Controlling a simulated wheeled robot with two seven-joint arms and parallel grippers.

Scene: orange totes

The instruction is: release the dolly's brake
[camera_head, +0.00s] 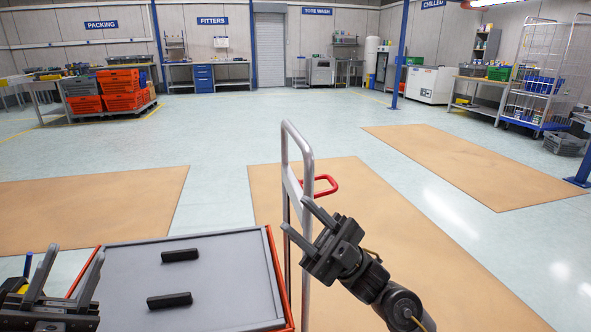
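The dolly's silver upright handle frame (307,150) stands at the centre of the head view. A red bar (324,186) sticks out from its right side and looks like the brake lever. My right gripper (297,216) is open and empty, just below the red bar and in front of the frame. From this view I cannot tell whether it touches the frame. My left gripper (68,275) is open at the lower left, over the left edge of a grey-topped tray with an orange rim (225,290). The dolly's base and wheels are hidden.
Two black blocks (180,255) lie on the grey top. Tan mats (455,160) cover parts of the floor. Orange totes (120,88) stand on a cart at the back left. A wire cage trolley (535,90) stands at the right. The middle floor is clear.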

